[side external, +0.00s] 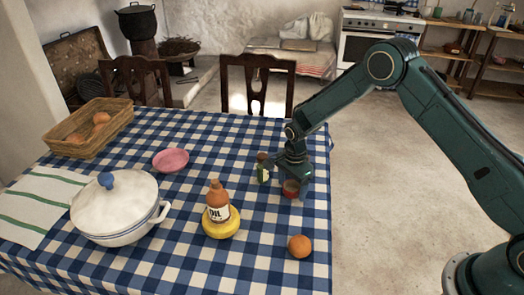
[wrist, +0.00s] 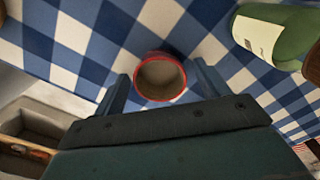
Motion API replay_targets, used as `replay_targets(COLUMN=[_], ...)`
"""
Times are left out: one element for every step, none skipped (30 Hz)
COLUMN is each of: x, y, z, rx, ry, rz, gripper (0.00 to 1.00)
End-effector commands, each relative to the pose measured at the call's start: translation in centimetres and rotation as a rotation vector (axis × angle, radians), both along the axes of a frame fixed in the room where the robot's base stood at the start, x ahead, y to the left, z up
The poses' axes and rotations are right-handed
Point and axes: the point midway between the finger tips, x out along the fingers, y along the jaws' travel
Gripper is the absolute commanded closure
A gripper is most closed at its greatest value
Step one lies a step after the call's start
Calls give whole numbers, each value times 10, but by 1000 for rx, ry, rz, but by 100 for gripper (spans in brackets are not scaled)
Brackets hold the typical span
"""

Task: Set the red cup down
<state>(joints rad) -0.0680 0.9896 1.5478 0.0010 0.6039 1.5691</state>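The red cup (side external: 291,190) stands upright on the blue-and-white checked tablecloth near the table's right edge. In the wrist view the red cup (wrist: 160,80) shows its red rim and pale, empty-looking inside. My gripper (side external: 293,177) is right above and around the cup, pointing down. In the wrist view my gripper (wrist: 161,72) has one finger on each side of the cup, with a narrow gap of cloth showing on both sides. It looks open and not pressed on the cup. The cup's base is hidden from the wrist view.
A green bottle (side external: 263,170) stands close left of the cup. An oil bottle (side external: 217,200) stands on a yellow thing (side external: 221,227). A pink dish (side external: 171,160), white pot (side external: 115,210) and basket (side external: 92,128) are further left.

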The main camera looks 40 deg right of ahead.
Motion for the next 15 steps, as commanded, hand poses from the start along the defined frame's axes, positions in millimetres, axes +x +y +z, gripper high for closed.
replay_targets(x=[0,0,0,0,0,0,0,0,0,0,0,0,0,0,0], y=[0,0,0,0,0,0,0,0,0,0,0,0,0,0,0], z=[0,0,0,0,0,0,0,1,1,2,3,5,6,8,11], rx=[0,0,0,0,0,0,0,0,0,0,0,0,0,0,0], ry=[0,0,0,0,0,0,0,0,0,0,0,0,0,0,-1], rz=[0,0,0,0,0,0,0,0,0,0,0,0,0,0,0], gripper=[26,26,26,26,26,26,26,26,26,26,26,26,26,26,26])
